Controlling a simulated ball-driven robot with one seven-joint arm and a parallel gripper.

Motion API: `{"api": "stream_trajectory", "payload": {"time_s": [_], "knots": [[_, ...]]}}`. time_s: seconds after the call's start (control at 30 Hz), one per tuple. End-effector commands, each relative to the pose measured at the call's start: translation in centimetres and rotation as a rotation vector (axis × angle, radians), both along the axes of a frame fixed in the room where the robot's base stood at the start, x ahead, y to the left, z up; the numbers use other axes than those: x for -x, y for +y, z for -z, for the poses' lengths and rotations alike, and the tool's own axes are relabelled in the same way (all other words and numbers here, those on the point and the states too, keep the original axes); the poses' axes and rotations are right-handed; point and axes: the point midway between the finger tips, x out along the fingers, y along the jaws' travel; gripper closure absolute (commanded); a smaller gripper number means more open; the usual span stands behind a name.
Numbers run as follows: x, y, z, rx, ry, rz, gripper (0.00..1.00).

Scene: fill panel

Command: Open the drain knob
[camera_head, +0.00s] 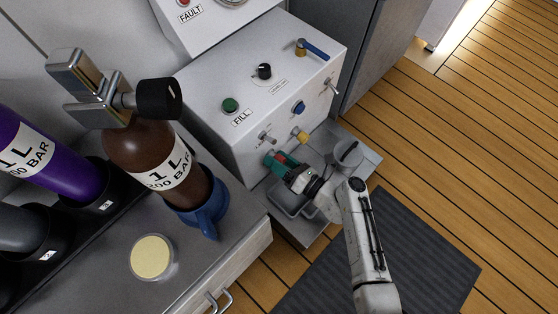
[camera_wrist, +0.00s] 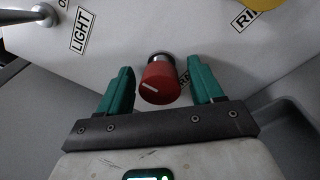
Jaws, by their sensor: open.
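A red knob (camera_wrist: 159,84) with a white mark on its face stands out from the white panel (camera_wrist: 150,35) in the wrist view. My gripper (camera_wrist: 160,72) is open, with one green finger on each side of the knob. Gaps show between the fingers and the knob. In the head view my gripper (camera_head: 281,160) is at the low front of the panel, with a bit of red between its fingers and most of the knob hidden.
A yellow knob (camera_head: 300,135) is close to the right of my gripper, and a metal toggle (camera_head: 267,137) is above left. A blue knob (camera_head: 299,107) sits higher. A grey tray (camera_head: 312,229) lies below my gripper. Bottles and a counter (camera_head: 200,255) are at left.

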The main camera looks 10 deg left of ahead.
Motion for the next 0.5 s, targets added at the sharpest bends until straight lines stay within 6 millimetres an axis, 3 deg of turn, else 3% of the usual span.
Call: {"api": "stream_trajectory", "payload": {"time_s": [0.27, 0.5], "knots": [[-0.08, 0.13, -0.04, 0.000, 0.000, 0.000, 0.34], [-0.06, 0.10, -0.02, 0.000, 0.000, 0.000, 0.56]]}}
